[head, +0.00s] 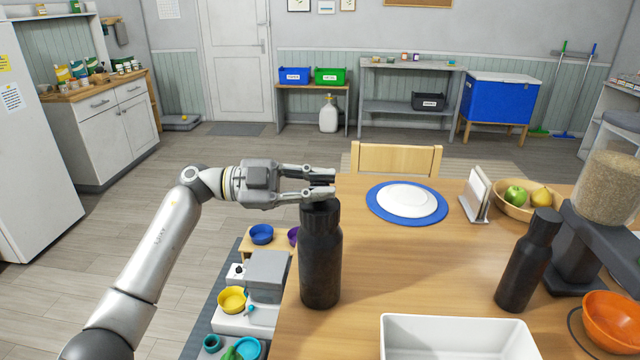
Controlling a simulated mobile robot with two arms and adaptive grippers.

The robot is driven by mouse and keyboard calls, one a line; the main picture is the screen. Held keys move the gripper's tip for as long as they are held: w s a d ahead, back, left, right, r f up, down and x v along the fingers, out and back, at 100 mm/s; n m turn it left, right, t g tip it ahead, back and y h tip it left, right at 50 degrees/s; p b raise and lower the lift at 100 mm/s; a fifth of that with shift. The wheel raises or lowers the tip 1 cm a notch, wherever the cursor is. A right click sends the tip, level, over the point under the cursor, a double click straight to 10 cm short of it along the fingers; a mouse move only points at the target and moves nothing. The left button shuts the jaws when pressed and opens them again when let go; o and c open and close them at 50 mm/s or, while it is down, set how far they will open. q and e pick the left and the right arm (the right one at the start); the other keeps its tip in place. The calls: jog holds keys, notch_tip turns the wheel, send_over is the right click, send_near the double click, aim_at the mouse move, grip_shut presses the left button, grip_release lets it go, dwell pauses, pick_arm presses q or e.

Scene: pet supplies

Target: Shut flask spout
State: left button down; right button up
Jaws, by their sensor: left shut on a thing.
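A tall black flask (320,262) stands upright at the left edge of the wooden table (450,270). My left gripper (322,184) reaches in from the left at the flask's top, with its two fingers around the dark spout piece there. It is shut on that spout. The fingers hide much of the spout, so I cannot tell whether it is open or shut. A second dark flask (522,265) stands on the right side of the table, leaning a little in the picture. My right gripper is not in view.
A white tray (455,325) lies at the table's front. Behind are a blue-rimmed plate (380,208), a napkin holder (474,195) and a fruit bowl (505,200). A grain dispenser (580,235) and orange bowl (612,320) stand at right. The table's middle is clear.

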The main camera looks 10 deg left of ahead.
pick_arm(q)
jog(key=shift+s+f+m+b, duration=0.15)
jog(key=shift+s+m+b, duration=0.1)
jog(key=shift+m, duration=0.35)
jog(key=shift+s+f+m+b, duration=0.15)
jog(key=shift+m+b, duration=0.1)
jog(key=shift+m, duration=0.35)
jog(key=c, duration=1.7)
grip_release()
jog(key=shift+o, duration=0.2)
